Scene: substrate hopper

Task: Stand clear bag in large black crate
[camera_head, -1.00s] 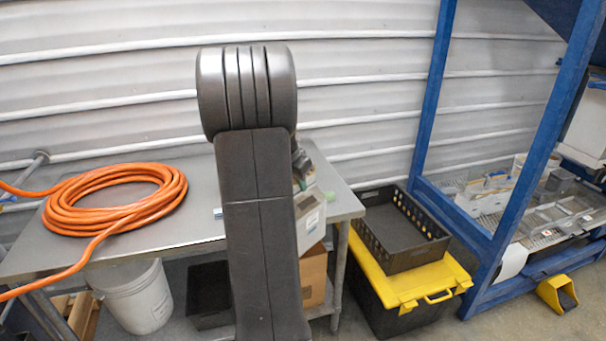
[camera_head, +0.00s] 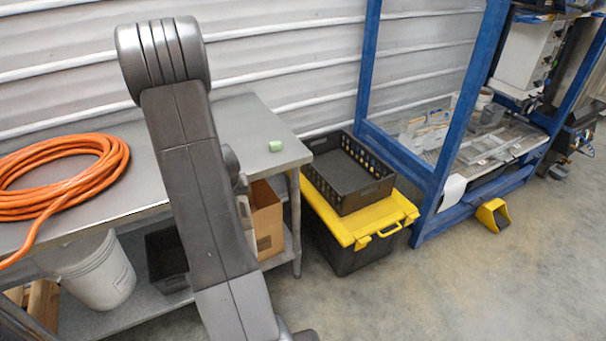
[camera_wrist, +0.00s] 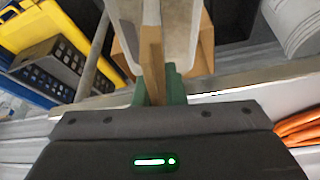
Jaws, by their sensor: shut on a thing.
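The large black crate (camera_head: 352,205) stands empty on a yellow-lidded black tote, right of the metal table; it also shows at the upper left of the wrist view (camera_wrist: 42,76). My gripper (camera_wrist: 168,84) has green fingertips and is shut on a pale, see-through bag (camera_wrist: 180,32) with a brown strip along it. The bag runs out of the top of the wrist view, so its far end is hidden. In the head view my arm covers the gripper and most of the bag; only a pale sliver (camera_head: 245,215) shows beside the arm, left of the crate.
A cardboard box (camera_head: 266,220), a small black bin (camera_head: 165,255) and a white bucket (camera_head: 100,270) are below. A blue frame (camera_head: 465,90) stands right of the crate.

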